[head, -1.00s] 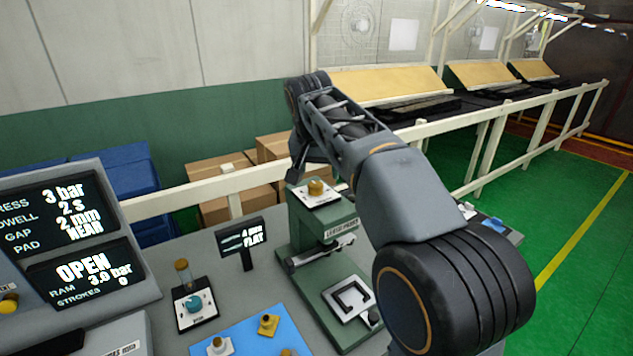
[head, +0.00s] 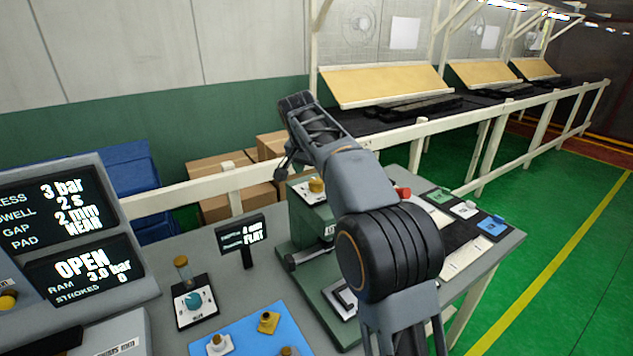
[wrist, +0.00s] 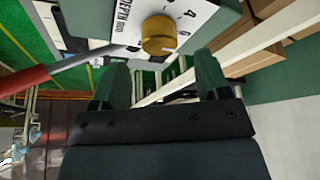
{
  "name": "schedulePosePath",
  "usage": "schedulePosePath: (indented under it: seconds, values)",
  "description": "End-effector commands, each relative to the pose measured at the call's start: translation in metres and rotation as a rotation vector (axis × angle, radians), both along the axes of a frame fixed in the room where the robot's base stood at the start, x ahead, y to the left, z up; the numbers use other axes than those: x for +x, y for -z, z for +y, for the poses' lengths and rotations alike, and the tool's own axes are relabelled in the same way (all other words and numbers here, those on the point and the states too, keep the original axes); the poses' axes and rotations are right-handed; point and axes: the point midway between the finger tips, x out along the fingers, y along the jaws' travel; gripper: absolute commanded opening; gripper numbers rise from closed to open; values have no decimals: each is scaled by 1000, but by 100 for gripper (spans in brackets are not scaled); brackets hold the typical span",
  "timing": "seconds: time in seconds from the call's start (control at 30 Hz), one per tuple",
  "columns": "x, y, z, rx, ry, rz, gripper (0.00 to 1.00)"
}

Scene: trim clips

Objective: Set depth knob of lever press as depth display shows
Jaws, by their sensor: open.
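The lever press (head: 308,222) is green and stands on the grey bench. Its brass depth knob (head: 317,185) sits on a white dial plate on top. In the wrist view the knob (wrist: 158,36) is beyond my fingertips, by the word DEPTH and the numbers 4 and 6; its pointer setting is unclear. The small black depth display (head: 241,233) left of the press reads "4 mm FLAT". My gripper (wrist: 163,72) is open and empty, its fingers apart below the knob in the wrist view.
A red lever handle (wrist: 25,80) with a metal rod lies close left of the knob in the wrist view. A teal knob (head: 193,301), a blue mat (head: 240,335) and a screen console (head: 75,235) are at left.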

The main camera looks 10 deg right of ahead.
Motion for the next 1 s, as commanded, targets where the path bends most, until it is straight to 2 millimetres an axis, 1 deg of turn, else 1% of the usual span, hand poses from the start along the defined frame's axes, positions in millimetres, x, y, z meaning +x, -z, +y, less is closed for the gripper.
schedulePosePath:
  seconds: [0.03, 0.1, 0.3, 0.5, 0.73, 0.77, 1.0]
  values:
    - [2, 8, -2, 0, 1, 3, 69]
    - [5, 17, -4, 0, 0, 4, 69]
    - [11, 34, -9, 0, -1, 1, 69]
    - [13, 40, -10, 0, -1, 0, 69]
    - [13, 41, -10, 0, -1, 0, 69]
    - [13, 40, -10, 0, -1, 0, 68]
    - [13, 40, -10, 0, -1, 0, 45]
